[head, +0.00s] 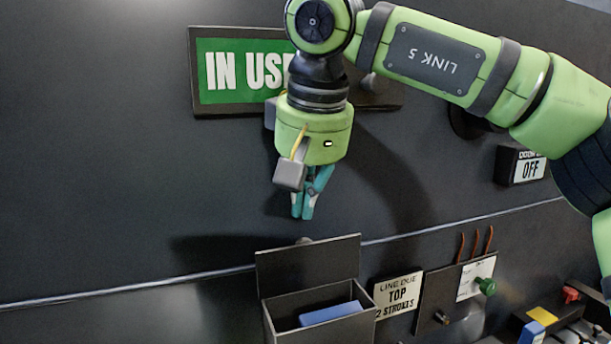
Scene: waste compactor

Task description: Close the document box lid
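The document box (322,333) is a dark open-topped box at the bottom middle of the head view. Its lid (307,264) stands raised, upright at the back of the box. A blue item (331,313) lies inside. My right gripper (303,213) hangs above the lid, pointing down, apart from it. Its teal fingers come together at the tips with nothing seen between them. My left gripper is not in view.
A dark wall panel is behind, with a green "IN USE" sign (240,72) partly covered by my arm.

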